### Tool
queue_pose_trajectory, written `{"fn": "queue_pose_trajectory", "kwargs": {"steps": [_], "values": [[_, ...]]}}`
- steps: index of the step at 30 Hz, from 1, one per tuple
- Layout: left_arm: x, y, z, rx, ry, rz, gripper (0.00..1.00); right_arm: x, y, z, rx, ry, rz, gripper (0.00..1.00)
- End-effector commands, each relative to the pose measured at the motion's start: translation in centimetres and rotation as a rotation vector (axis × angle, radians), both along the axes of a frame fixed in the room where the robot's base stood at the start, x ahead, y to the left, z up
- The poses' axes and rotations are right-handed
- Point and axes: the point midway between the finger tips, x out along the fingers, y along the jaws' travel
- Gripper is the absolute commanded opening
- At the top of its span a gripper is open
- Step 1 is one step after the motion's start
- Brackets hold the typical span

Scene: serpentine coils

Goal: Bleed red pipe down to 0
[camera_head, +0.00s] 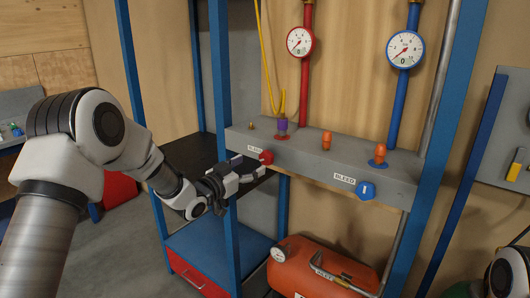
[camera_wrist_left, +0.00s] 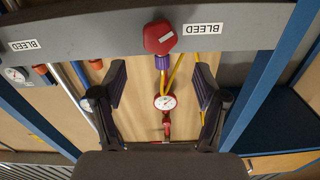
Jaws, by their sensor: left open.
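The red pipe (camera_head: 305,80) runs down the wooden wall to the grey beam, with a round white gauge (camera_head: 300,41) in a red rim. The gauge's needle points to the lower left; its value is too small to read surely. The red bleed knob (camera_head: 266,157) sits on the beam's front beside a BLEED label. My left gripper (camera_head: 252,173) is just left of and below the knob. In the left wrist view the left gripper (camera_wrist_left: 161,82) is open and empty. The red knob (camera_wrist_left: 160,38) is beyond its fingertips, roughly centred between them, apart from both.
A blue pipe (camera_head: 402,95) with its own gauge (camera_head: 405,49) and blue bleed knob (camera_head: 365,190) is to the right. A blue post (camera_head: 222,75) stands close to my left gripper. An orange tank (camera_head: 325,268) lies below the beam (camera_head: 330,170). A yellow hose (camera_head: 265,60) hangs by the red pipe.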

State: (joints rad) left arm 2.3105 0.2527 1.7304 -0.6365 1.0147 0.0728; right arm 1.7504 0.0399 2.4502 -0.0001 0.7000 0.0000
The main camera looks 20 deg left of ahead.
Motion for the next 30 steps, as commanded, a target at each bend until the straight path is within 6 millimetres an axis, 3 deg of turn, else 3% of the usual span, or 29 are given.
{"fn": "queue_pose_trajectory", "kwargs": {"steps": [12, 22, 27, 30], "values": [[6.3, -2.4, 0.0, 0.004, 0.004, -0.001, 0.72, 0.0, 0.0, 2.3, 0.0, 0.0, 0.0, 0.4], [7.1, -2.7, -0.3, 0.001, 0.005, 0.0, 0.72, 0.0, 0.0, 2.3, 0.0, 0.0, 0.0, 0.4], [7.1, -2.7, -0.3, 0.001, 0.005, 0.0, 0.12, 0.0, 0.0, 2.3, 0.0, 0.0, 0.0, 0.4], [7.1, -2.7, -0.3, 0.001, 0.005, 0.0, 0.12, 0.0, 0.0, 2.3, 0.0, 0.0, 0.0, 0.4]]}}
